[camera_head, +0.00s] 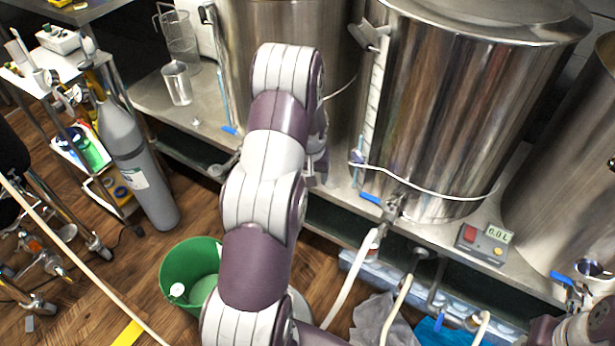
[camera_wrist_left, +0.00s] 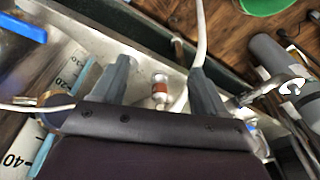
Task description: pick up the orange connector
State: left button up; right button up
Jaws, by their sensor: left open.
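The orange connector (camera_wrist_left: 159,92) is a small metallic and white cylinder with an orange-red band. In the left wrist view it shows between the two fingers of my left gripper (camera_wrist_left: 160,66), on the grey metal bench surface. The fingers are apart and no contact with the connector shows. In the head view my left arm reaches over the bench edge and covers the connector. Most of the left gripper is hidden behind the arm there.
Large steel kettles (camera_head: 455,110) stand close behind on the bench, with a blue-handled valve (camera_head: 370,199) and a white hose (camera_head: 352,275). A digital display box (camera_head: 484,243) sits to the right. A green bucket (camera_head: 172,268) and grey gas cylinder (camera_head: 140,165) stand at left.

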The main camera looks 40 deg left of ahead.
pick_arm(q)
jog(key=w+a+n+t+y, duration=0.1)
jog(key=w+a+n+t, duration=0.1)
jog(key=w+a, duration=0.55)
jog(key=x, duration=0.7)
jog(key=shift+w+d+f, duration=0.1)
jog(key=shift+w+f, duration=0.1)
jog(key=shift+w, duration=0.2)
jog(key=b+x, duration=0.1)
jog(key=x, duration=0.3)
jog(key=shift+f, duration=0.45)
jog(key=shift+w+f, duration=0.1)
jog(key=shift+f, duration=0.15)
jog(key=shift+r, duration=0.15)
pick_arm(e)
notch_tip(320, 180, down, 3)
jog(key=shift+f, duration=0.15)
pick_arm(q)
jog(key=c, duration=1.2)
